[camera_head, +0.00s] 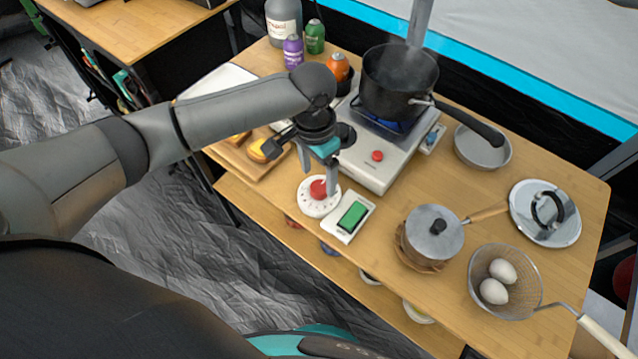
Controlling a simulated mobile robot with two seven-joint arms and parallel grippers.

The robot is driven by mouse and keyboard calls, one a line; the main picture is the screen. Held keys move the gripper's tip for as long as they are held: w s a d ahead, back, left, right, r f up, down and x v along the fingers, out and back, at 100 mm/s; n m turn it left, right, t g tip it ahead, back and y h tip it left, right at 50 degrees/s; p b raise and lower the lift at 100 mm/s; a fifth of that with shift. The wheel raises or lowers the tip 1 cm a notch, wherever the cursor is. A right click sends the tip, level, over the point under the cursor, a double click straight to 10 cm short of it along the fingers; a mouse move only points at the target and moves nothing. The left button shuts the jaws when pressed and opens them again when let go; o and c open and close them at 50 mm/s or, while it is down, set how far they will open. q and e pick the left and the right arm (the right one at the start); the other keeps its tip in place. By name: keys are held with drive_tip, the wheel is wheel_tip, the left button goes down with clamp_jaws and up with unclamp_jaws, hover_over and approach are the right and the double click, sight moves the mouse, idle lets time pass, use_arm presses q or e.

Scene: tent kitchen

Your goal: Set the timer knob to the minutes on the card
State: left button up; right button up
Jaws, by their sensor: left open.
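The timer is a white round dial (307,204) with a red knob (318,189) near the front edge of the wooden table. My left gripper (319,175) is open and points down over the timer. One finger shows on the left above the dial and the other at the right side of the knob; I cannot tell whether either touches it. Beside the timer lies a white plate with a green panel (352,216); its marks are too small to read. No card with readable minutes can be made out. My right gripper is not in view.
A stove (377,165) with a steaming dark pot (398,85) stands behind the timer. A lidded saucepan (432,234) and a wire strainer (506,262) with two eggs are to the right. A board (238,160) with food and several bottles are left and behind.

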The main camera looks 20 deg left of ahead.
sight(319, 186)
use_arm(q)
drive_tip(key=shift+d+f, duration=0.1)
drive_tip(key=shift+f, duration=1.55)
drive_tip(key=shift+r, duration=0.1)
clamp_jaws()
